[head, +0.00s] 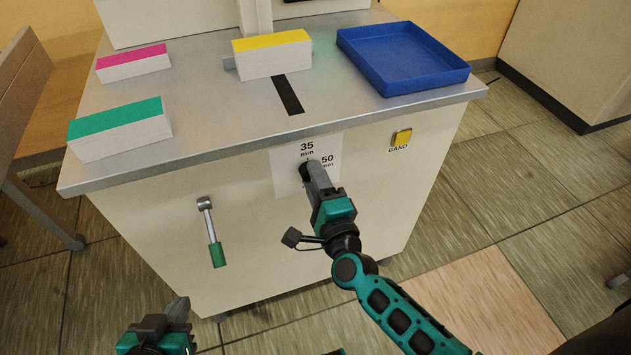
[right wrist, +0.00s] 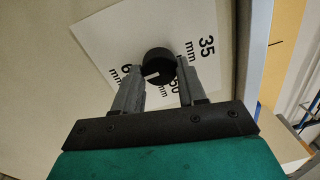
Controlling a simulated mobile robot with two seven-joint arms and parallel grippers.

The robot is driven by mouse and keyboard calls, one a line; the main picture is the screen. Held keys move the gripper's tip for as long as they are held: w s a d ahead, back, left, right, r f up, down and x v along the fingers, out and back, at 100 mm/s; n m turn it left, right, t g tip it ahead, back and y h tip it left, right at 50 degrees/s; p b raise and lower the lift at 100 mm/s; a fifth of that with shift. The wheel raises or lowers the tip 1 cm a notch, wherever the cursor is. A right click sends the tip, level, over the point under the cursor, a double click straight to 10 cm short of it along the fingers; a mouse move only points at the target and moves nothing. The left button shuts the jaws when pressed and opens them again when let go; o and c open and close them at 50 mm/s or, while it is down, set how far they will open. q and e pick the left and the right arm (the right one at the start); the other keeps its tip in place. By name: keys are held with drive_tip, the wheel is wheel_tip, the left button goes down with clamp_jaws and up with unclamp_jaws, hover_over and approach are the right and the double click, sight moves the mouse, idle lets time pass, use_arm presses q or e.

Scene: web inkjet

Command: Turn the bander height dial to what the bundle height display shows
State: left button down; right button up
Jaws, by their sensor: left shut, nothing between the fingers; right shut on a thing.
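The black height dial (right wrist: 159,64) sits on a white scale plate (head: 287,182) on the cabinet front. In the right wrist view its white mark lies at the lower left, toward a label starting with 6, partly hidden by a finger. The 35 mm and 50 mm labels also show. My right gripper (right wrist: 160,75) is shut on the dial, one finger on each side; in the head view (head: 308,168) it hides most of the dial. My left gripper (head: 180,307) is shut and empty, low at the left. No readable bundle height display shows.
On the cabinet top (head: 215,100) are pink (head: 133,63), teal (head: 120,130) and yellow-topped stacks (head: 272,55) and a blue tray (head: 402,58). A yellow BAND button (head: 402,137) is right of the dial. A green-handled lever (head: 211,232) hangs left.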

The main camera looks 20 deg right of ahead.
drive_tip(key=shift+m, duration=0.4)
drive_tip(key=o, duration=1.1)
drive_tip(key=shift+c, duration=0.2)
drive_tip(key=s, duration=0.7)
drive_tip(key=shift+s+d+f, duration=0.15)
drive_tip(key=shift+s+f, duration=0.1)
